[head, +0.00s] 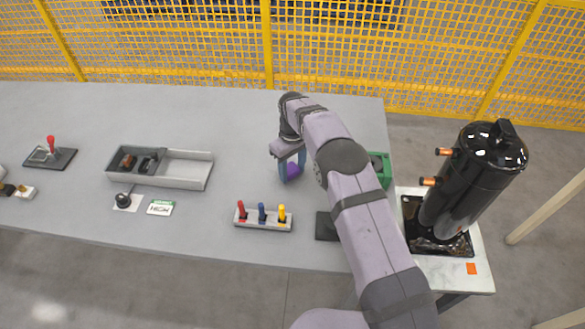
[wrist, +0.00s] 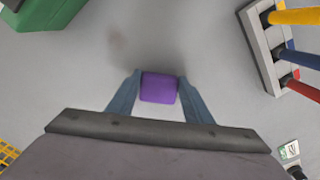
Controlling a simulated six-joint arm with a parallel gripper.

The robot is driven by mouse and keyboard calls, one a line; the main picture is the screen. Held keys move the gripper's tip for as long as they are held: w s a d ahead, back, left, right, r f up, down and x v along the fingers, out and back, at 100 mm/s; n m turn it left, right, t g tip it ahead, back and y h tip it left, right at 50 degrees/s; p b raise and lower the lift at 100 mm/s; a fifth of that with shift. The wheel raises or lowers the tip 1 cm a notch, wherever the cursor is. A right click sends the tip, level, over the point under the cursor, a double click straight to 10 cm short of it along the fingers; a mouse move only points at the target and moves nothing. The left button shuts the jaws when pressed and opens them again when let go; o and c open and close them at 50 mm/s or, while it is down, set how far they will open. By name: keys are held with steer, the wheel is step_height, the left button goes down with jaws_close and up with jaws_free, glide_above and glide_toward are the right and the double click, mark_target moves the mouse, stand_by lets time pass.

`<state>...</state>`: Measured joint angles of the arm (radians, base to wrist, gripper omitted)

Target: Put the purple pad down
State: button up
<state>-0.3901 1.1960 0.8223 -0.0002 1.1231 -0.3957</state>
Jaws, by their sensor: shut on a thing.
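The purple pad (wrist: 159,88) is a small rounded block between the two blue-grey fingers of my gripper (wrist: 160,90) in the wrist view. The fingers press on its left and right sides. In the head view the pad (head: 293,170) shows partly between the fingers of my gripper (head: 289,172), over the grey table. I cannot tell whether the pad touches the table or hangs just above it.
A rack with red, blue and yellow tools (head: 263,222) stands nearer the front edge. A green box (head: 381,170) is partly hidden behind my arm. A grey divided tray (head: 184,170) lies left. A black compressor (head: 473,175) stands right. The table between tray and gripper is clear.

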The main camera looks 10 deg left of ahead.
mark_target(293, 172)
steer(key=shift+f, duration=0.1)
steer(key=o, duration=1)
step_height(293, 172, up, 12)
steer(key=b, duration=0.2)
steer(key=shift+b, duration=0.35)
